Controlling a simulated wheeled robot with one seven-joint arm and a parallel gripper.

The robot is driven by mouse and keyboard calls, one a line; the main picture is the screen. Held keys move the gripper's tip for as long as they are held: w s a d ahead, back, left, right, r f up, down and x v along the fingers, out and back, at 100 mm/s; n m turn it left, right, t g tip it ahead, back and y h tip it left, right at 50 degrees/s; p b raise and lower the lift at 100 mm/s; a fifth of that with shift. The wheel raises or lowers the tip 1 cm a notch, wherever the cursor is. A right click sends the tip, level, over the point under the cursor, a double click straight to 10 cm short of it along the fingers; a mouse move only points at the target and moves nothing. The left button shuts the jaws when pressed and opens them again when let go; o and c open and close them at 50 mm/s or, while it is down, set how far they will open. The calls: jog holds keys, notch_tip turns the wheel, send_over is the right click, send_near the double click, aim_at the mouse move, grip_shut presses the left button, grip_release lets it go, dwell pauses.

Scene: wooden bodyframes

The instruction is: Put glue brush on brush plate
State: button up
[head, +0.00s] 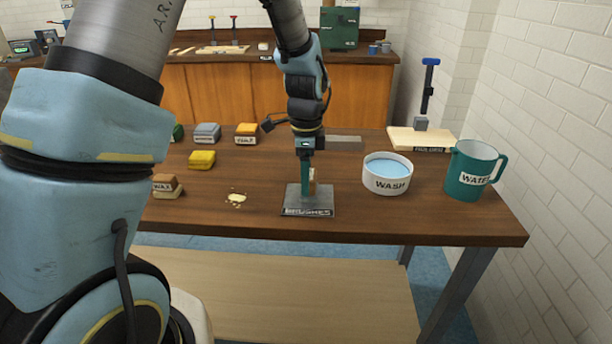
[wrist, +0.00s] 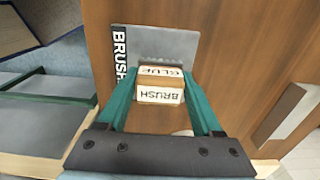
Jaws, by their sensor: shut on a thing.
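The grey brush plate (head: 323,202) lies near the front edge of the table, with a dark label reading BRUSHES along its front. My gripper (head: 306,190) points down over the plate in the head view. It is shut on the glue brush (wrist: 160,94), a wooden block with white labels reading GLUE and BRUSH, which sits between the two green fingers in the wrist view. The brush also shows partly behind the fingers in the head view (head: 313,181). The plate shows just beyond the brush in the wrist view (wrist: 180,44). I cannot tell whether the brush touches the plate.
A white WASH bowl (head: 387,182) of blue water stands right of the plate, and a green WATER jug (head: 470,176) further right. Wax blocks (head: 167,187), a yellow sponge-like block (head: 202,160) and a pale spill (head: 236,199) lie left. The wall borders the right side.

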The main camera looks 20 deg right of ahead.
jog(key=shift+f, duration=0.1)
jog(key=o, duration=1.2)
notch_tip(320, 180, up, 12)
jog(key=b, duration=0.3)
jog(key=s+a+f+n, duration=0.1)
jog(key=a+f+n, duration=0.1)
jog(key=a+n, duration=0.5)
jog(key=s+a+f+n+t, duration=0.1)
jog(key=s+a+f+n, duration=0.1)
jog(key=a+n, duration=0.5)
jog(key=s+a+f+n, duration=0.1)
jog(key=a+f+n, duration=0.1)
jog(key=a+n, duration=0.6)
jog(key=a, duration=0.7)
jog(key=shift+s+a+f+t, duration=0.15)
jog(key=shift+a+f+t, duration=0.1)
jog(key=shift+f+t, duration=0.05)
